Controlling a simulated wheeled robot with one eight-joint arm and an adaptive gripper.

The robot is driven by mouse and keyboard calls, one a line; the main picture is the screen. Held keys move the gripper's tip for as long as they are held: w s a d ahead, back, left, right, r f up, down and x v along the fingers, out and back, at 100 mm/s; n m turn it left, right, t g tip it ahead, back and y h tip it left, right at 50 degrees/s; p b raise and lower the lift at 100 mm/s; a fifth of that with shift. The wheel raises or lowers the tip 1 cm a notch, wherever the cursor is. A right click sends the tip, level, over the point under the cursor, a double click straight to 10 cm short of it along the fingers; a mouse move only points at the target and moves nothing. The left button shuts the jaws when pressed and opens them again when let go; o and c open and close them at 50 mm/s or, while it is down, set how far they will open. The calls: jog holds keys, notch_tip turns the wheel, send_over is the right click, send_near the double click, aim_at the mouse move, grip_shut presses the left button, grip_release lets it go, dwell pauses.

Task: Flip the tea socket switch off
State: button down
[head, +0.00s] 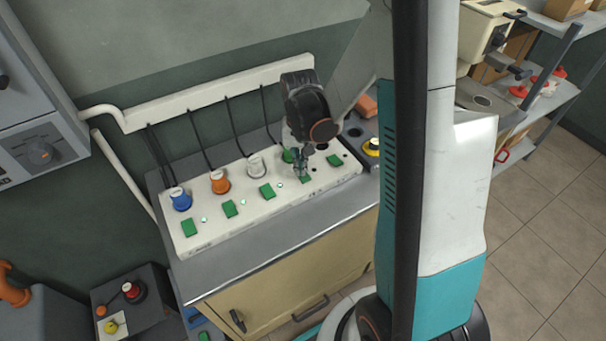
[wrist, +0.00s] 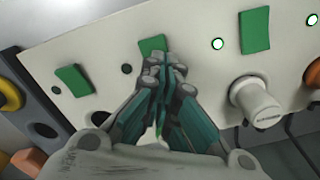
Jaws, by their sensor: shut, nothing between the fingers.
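A long white socket strip (head: 250,215) lies on the grey counter with a row of green rocker switches. I cannot read which socket is tea. My gripper (head: 301,172) is shut and empty, pointing down at the fourth switch from the left (head: 306,179). In the wrist view the closed fingertips (wrist: 163,62) overlap the lower edge of that switch (wrist: 151,45); I cannot tell if they touch. The indicator (wrist: 126,68) beside it is dark. The indicator (wrist: 217,44) beside the third switch (wrist: 254,30) is lit. A green plug (head: 287,156) is partly hidden behind my gripper.
Blue (head: 180,199), orange (head: 220,182) and white (head: 256,165) plugs stand in the strip, their cables rising to a white wall conduit (head: 210,92). The last switch (head: 334,160) has a dark indicator beside it.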

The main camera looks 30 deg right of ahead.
jog(key=shift+f, duration=0.3)
jog(key=shift+r, duration=0.1)
jog(key=shift+r+p, duration=2.15)
jog(key=shift+r, duration=1.3)
